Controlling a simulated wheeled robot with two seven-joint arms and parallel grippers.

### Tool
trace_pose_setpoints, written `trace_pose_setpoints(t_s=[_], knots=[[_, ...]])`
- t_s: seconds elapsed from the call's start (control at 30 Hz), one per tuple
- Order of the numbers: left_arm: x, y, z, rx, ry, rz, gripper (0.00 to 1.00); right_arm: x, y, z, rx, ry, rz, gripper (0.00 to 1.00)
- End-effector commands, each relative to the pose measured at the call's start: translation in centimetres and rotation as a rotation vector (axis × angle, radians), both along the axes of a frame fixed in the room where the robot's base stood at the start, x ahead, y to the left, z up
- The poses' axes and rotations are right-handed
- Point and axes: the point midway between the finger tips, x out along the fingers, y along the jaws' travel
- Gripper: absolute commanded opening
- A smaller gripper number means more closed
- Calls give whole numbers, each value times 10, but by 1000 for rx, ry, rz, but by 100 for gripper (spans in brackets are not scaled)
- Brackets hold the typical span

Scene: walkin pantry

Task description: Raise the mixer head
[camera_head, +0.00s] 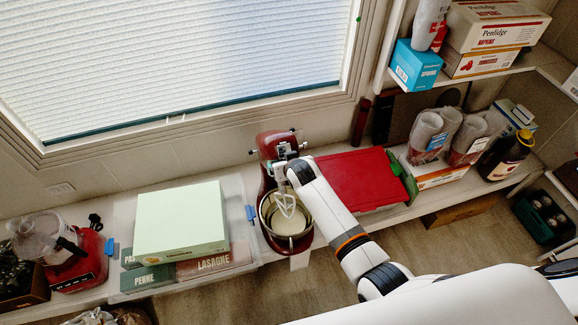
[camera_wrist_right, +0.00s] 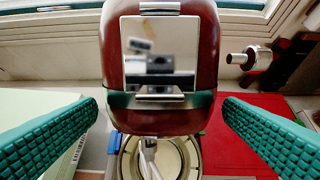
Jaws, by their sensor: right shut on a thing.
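The red stand mixer (camera_head: 267,183) stands on the low shelf under the window. Its head (camera_head: 268,146) appears tilted up and back, and the pale beater (camera_head: 284,203) shows over the metal bowl (camera_head: 298,243). In the right wrist view, the mixer head (camera_wrist_right: 117,50) fills the middle, with the beater (camera_wrist_right: 149,158) and bowl (camera_wrist_right: 190,165) below it. In the head view, my right wrist partly hides the head. My left gripper is not in view.
A clear bin (camera_head: 257,240) with food boxes stands left of the mixer, a red lidded box (camera_head: 355,180) right of it. A red food processor (camera_head: 78,272) is at far left. Cups and a dark bottle (camera_head: 505,157) stand farther right. The window wall is close behind.

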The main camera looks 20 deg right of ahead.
Motion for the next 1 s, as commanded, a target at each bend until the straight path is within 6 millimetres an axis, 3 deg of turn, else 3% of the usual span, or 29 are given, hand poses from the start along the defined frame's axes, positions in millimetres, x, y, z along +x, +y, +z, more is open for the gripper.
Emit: trace_pose_setpoints(t_s=[0.53, 0.57, 0.6, 1.0], knots=[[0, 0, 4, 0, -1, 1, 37, 3, 2, 3, -1, 17, 5, 50], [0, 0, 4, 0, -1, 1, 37, 3, 2, 3, -1, 17, 5, 94], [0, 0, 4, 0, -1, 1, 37, 3, 2, 3, -1, 18, 4, 100], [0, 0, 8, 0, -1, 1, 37, -5, 1, 10, -1, 19, 1, 100]])
